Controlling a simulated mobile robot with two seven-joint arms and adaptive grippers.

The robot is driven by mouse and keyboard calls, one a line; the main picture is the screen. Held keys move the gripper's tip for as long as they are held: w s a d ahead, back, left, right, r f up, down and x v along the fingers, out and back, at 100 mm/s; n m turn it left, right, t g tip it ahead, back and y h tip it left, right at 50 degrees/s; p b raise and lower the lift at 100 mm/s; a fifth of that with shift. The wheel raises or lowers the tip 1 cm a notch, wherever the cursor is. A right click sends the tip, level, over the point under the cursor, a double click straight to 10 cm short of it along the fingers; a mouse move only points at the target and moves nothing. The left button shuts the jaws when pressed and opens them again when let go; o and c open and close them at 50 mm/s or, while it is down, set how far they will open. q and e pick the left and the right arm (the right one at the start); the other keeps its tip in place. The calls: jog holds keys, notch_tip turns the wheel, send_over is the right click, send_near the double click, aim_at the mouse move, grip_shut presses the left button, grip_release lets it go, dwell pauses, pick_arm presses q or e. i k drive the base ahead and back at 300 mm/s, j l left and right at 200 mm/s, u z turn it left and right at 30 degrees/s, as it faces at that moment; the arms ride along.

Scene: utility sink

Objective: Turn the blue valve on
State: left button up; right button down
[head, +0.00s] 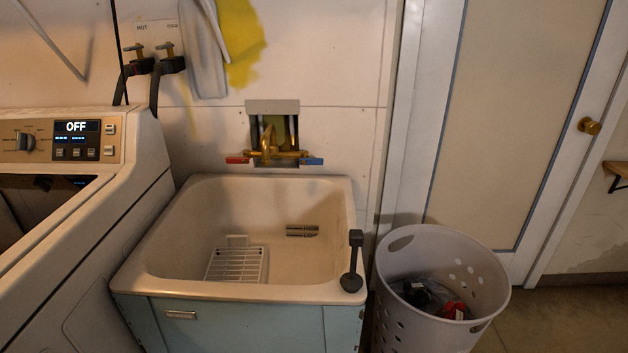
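The blue valve (313,161) is a small blue handle at the right end of the brass faucet (268,148) on the wall behind the sink. It points out to the right, roughly level. A red valve handle (238,160) sits at the left end of the same faucet. The sink (160,250) below is a pale basin, and no water stream is visible from the spout. Neither of my grippers is in the head view.
A white rack (237,265) lies in the basin. A dark long-handled tool (353,265) stands on the sink's front right corner. A laundry basket (400,300) stands right of the sink, a washing machine (95,220) left. The space above the basin is clear.

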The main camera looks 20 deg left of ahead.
aim_at(304, 161)
jog(key=i+j, duration=0.1)
jog(key=i, duration=0.2)
jog(key=i+j, duration=0.1)
jog(key=i, duration=0.2)
jog(key=u, duration=1.8)
